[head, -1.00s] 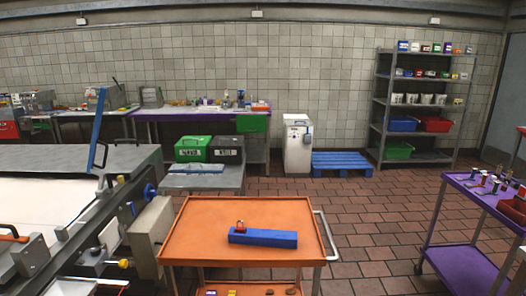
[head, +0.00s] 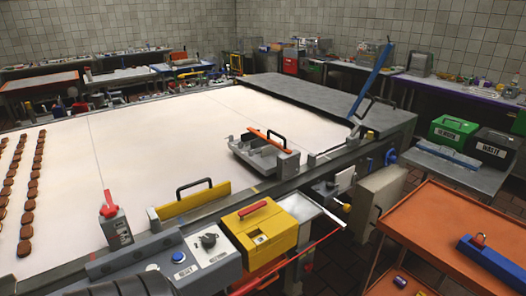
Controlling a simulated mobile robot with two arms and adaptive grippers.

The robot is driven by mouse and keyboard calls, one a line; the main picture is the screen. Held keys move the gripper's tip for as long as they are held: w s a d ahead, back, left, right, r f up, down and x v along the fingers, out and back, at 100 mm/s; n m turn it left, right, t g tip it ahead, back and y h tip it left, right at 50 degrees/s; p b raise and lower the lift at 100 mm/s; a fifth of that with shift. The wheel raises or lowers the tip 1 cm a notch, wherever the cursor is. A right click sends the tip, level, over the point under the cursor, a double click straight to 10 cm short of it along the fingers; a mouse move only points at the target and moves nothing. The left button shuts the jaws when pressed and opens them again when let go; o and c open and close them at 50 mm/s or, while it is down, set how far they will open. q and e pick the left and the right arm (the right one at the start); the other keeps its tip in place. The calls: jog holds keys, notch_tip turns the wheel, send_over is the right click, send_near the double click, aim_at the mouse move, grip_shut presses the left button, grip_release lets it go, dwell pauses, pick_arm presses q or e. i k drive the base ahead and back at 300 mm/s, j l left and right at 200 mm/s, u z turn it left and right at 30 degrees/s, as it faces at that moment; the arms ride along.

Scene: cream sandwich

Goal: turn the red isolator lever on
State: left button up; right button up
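A red lever (head: 108,203) stands up, leaning slightly, on a small grey box (head: 116,230) with a label at the near edge of the white conveyor bed. A second red handle (head: 252,208) lies along the top of a yellow box (head: 262,232) to its right. I cannot tell for sure which is the isolator lever, nor read an on or off mark.
A grey control panel (head: 205,262) with a blue button and a dark knob is in front. A yellow guard (head: 192,203) with a black handle stands behind it. An orange cart (head: 455,225) stands at the right. Brown biscuits (head: 28,210) lie in rows on the left.

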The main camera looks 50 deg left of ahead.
aim_at(250, 209)
jog(key=u, duration=1.8)
